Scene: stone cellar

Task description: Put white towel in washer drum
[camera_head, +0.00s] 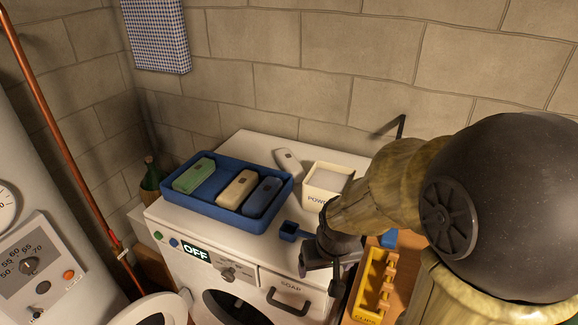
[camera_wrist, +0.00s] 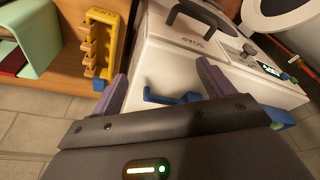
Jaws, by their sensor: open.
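No white towel can be made out in either view. The washer (camera_head: 215,237) stands in the middle of the head view with its display reading OFF. Its round door (camera_head: 158,312) is swung open at lower left. The dark drum opening (camera_head: 226,308) shows only in part at the bottom edge. My gripper (camera_head: 330,268) is over the washer's front right edge, near the soap drawer. In the wrist view my gripper (camera_wrist: 160,92) is open, its purple fingers spread. A blue hook-shaped piece (camera_wrist: 165,98) shows between them, apparently unheld.
On the washer top are a blue tray (camera_head: 222,219) with several coloured packs, a pale pack (camera_head: 288,163), a powder box (camera_head: 327,180) and a small blue cup (camera_head: 290,231). A yellow rack (camera_head: 373,285) stands at right. A checked cloth (camera_head: 157,36) hangs on the wall.

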